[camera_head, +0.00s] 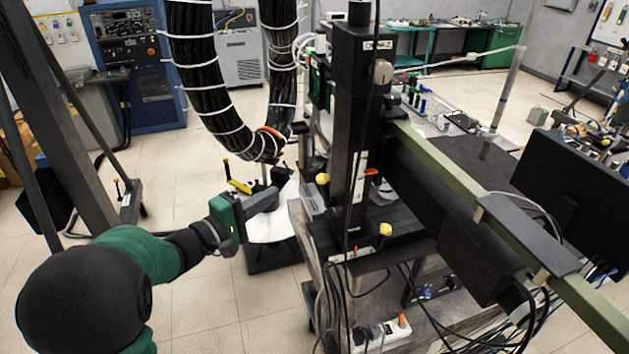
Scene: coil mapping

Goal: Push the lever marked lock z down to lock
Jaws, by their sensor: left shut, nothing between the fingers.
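A tall black column (349,130) stands right of centre on a black stage. A yellow knob (322,179) sticks out at its left side, a small red lever (372,172) sits on its right side, and another yellow knob (385,229) is lower at the front. The label lock z is too small to read, so I cannot tell which of these is that lever. My left gripper (284,174) is shut and empty, left of the column and a little apart from the left yellow knob. My right gripper is not in view.
Thick black cable bundles (205,80) hang just above and behind my left gripper. A long green-edged beam (450,180) runs right from the column. Loose cables and a white power strip (380,335) lie below. The floor (215,300) beneath my left arm is clear.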

